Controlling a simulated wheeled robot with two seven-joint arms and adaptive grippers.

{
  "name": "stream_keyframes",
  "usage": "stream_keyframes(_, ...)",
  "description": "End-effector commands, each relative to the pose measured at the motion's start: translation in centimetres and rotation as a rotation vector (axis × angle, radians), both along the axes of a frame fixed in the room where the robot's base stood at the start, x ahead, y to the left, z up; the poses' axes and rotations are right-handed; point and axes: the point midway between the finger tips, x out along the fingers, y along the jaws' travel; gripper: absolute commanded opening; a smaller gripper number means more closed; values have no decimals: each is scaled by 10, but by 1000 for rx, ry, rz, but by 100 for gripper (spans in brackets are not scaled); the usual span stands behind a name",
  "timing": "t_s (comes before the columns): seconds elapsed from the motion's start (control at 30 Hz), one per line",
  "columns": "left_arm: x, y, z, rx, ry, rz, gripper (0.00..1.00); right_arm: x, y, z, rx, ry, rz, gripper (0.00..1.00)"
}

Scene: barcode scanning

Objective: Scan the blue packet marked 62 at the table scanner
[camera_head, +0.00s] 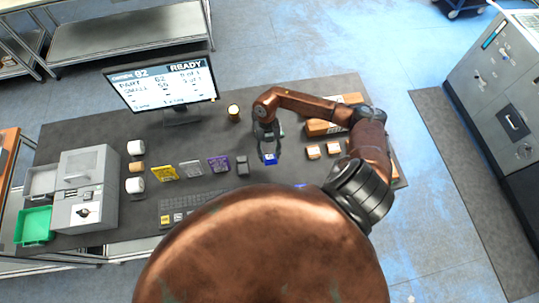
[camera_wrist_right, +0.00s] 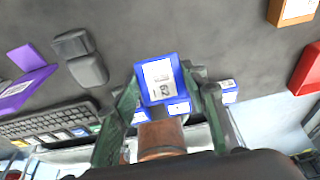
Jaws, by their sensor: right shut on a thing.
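The blue packet (camera_head: 269,159), with a white label, is held in my right gripper (camera_head: 268,148) above the table. In the right wrist view the packet (camera_wrist_right: 160,78) sits between the fingertips of my right gripper (camera_wrist_right: 163,88), its label facing the camera and reading 62. A dark grey device, apparently the table scanner (camera_head: 242,166), stands just left of the packet; it also shows in the right wrist view (camera_wrist_right: 84,60), apart from the packet. My left gripper is in neither view.
A monitor (camera_head: 162,82) shows 62 and READY. Yellow (camera_head: 164,173), grey (camera_head: 191,169) and purple (camera_head: 219,164) packets stand left of the scanner. A keyboard (camera_head: 190,204) lies in front. Other blue packets (camera_wrist_right: 228,91) lie beyond the gripper. Brown boxes (camera_head: 322,127) sit at right.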

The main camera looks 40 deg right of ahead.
Motion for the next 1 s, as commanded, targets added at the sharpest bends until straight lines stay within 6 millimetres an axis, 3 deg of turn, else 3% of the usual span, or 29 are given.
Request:
stream_keyframes(0.1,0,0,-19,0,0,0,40,9,-5,-16,0,0,1,11)
stream_keyframes(0.4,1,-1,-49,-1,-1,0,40,30,-16,-38,-1,-1,3,11)
stream_keyframes(1.0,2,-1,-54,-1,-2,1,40,36,-20,-41,0,-1,5,11)
